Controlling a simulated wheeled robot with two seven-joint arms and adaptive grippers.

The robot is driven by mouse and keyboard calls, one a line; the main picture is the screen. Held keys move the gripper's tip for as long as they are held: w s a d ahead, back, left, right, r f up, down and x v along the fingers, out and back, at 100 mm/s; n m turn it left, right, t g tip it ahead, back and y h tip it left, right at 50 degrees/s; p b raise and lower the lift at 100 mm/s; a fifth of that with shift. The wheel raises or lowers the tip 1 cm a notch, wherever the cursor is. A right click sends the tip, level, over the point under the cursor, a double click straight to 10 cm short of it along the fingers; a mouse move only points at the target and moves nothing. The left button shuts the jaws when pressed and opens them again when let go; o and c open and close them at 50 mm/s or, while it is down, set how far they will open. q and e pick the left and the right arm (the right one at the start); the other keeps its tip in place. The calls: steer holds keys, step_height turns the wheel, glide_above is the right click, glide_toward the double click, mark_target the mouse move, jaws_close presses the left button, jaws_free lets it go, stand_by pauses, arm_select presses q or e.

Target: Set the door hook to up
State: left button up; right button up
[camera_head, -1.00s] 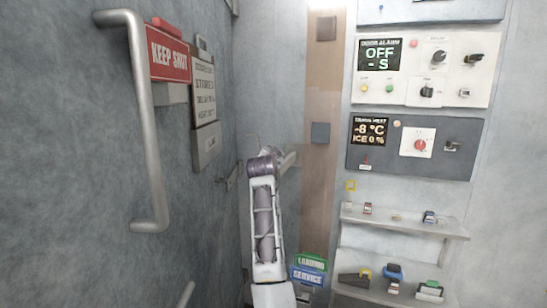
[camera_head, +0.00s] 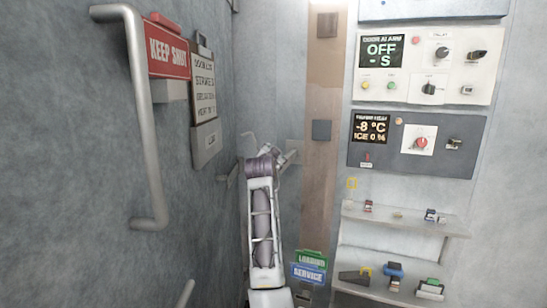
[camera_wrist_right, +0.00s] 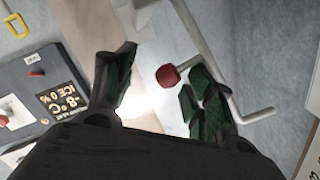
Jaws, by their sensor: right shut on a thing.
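The door hook (camera_wrist_right: 243,115) is a thin grey bent rod with a red knob (camera_wrist_right: 169,75) in the right wrist view. The knob lies between the dark fingers of my right gripper (camera_wrist_right: 158,82), against the right-hand finger. The gripper is shut on the hook, though its fingers stand apart around it. In the head view, my right gripper (camera_head: 285,158) is by the corner of the grey wall, and part of the thin rod (camera_head: 248,138) shows above its left side. The hook's pivot and exact angle are unclear. My left gripper is out of view.
A large vertical handle (camera_head: 146,125) and a red KEEP SHUT sign (camera_head: 168,52) are on the left. Control panels (camera_head: 417,145) and shelves (camera_head: 400,215) with small items stand at right. Green and blue signs (camera_head: 309,273) are beside my forearm.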

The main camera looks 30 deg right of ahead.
steer(key=shift+v, duration=2.85)
steer(key=shift+s+d, duration=0.1)
steer(key=shift+s, duration=0.05)
